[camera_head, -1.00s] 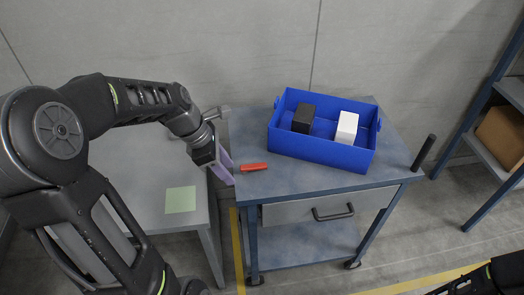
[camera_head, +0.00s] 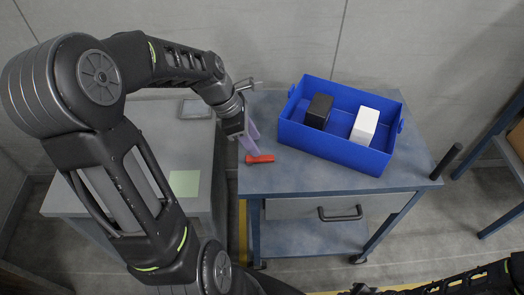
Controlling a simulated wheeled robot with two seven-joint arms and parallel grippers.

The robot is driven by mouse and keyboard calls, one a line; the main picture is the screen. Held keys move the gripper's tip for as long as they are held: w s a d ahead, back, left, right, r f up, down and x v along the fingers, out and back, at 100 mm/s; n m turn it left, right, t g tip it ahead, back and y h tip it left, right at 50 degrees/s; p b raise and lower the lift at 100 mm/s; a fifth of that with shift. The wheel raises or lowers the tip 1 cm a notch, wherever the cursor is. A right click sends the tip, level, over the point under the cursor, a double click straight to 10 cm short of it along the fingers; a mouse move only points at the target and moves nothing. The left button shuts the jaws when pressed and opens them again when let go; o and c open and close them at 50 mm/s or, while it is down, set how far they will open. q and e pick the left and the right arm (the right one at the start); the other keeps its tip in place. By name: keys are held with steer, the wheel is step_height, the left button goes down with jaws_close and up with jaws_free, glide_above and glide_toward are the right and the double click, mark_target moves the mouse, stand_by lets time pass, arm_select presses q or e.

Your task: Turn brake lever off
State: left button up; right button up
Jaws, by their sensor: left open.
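The red lever (camera_head: 261,158) lies along the left part of the cart's top, small and roughly level; I take it as the brake lever. My left gripper (camera_head: 250,138) has pale purple fingers and points down just behind and to the left of the lever's left end. It is open, with nothing seen between its fingers. In the picture its fingertips reach close to the lever, but I cannot tell whether they touch. My right arm shows only in part at the bottom right, and its gripper is not in view.
The blue-grey cart (camera_head: 310,183) carries a blue bin (camera_head: 333,151) with a black block (camera_head: 318,110) and a white block (camera_head: 364,125). A black handle (camera_head: 446,161) stands at its right. A grey table (camera_head: 205,150) is to the left. Shelving (camera_head: 497,165) is at the right.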

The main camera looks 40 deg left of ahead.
mark_target(265, 157)
arm_select(q)
steer(key=x, duration=0.6)
steer(key=shift+c, duration=0.3)
jaws_close()
stand_by(1.0)
